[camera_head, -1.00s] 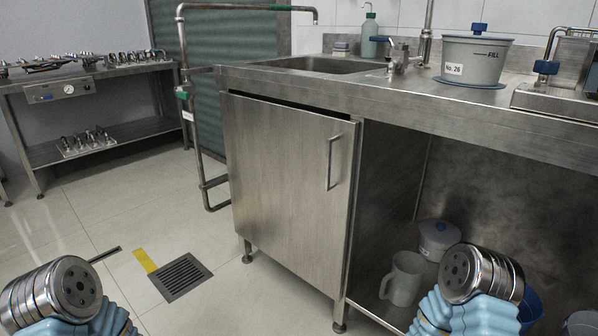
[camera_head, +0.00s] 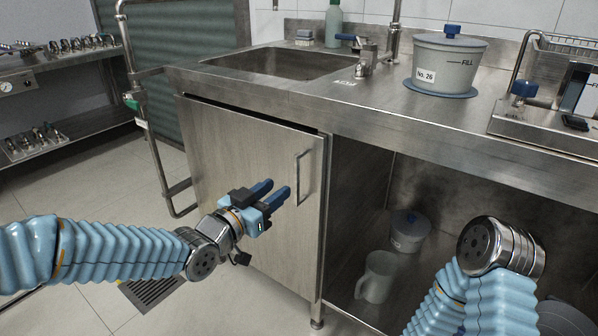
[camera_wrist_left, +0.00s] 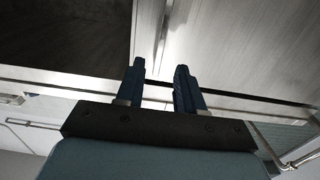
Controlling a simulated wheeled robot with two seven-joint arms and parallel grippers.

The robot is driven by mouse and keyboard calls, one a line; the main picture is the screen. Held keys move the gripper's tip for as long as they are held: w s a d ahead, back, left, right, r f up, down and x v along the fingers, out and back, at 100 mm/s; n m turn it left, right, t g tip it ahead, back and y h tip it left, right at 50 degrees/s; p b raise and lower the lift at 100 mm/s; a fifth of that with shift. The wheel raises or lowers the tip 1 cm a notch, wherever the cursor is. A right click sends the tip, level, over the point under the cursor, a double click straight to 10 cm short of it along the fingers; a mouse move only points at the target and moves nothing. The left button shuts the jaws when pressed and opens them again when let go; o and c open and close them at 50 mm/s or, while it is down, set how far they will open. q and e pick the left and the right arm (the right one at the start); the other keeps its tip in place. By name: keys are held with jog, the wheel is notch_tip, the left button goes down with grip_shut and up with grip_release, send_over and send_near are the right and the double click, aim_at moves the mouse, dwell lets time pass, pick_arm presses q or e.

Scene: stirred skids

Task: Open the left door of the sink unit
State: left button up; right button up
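The left door (camera_head: 235,165) of the sink unit is a flat metal panel that looks shut or nearly so, with a dark gap along its top edge. Its upright bar handle (camera_head: 303,178) is near the door's right edge. My left gripper (camera_head: 277,187) is in front of the door, just left of the handle in the picture, with its two blue fingers apart and nothing between them. In the left wrist view the open fingers (camera_wrist_left: 160,72) show against the unit's front. I cannot tell the distance to the handle. My right gripper is out of view.
The right bay of the unit is open, with a jug (camera_head: 376,277) and a lidded pot (camera_head: 409,232) inside. My right arm stands before it. A sink (camera_head: 285,63) and a large pot (camera_head: 447,65) are on top. A pipe (camera_head: 157,165) runs down at the unit's left.

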aim_at(295, 175)
pick_arm(q)
jog(key=x, duration=0.9)
jog(key=shift+p, duration=0.35)
jog(key=shift+c, duration=0.3)
grip_shut()
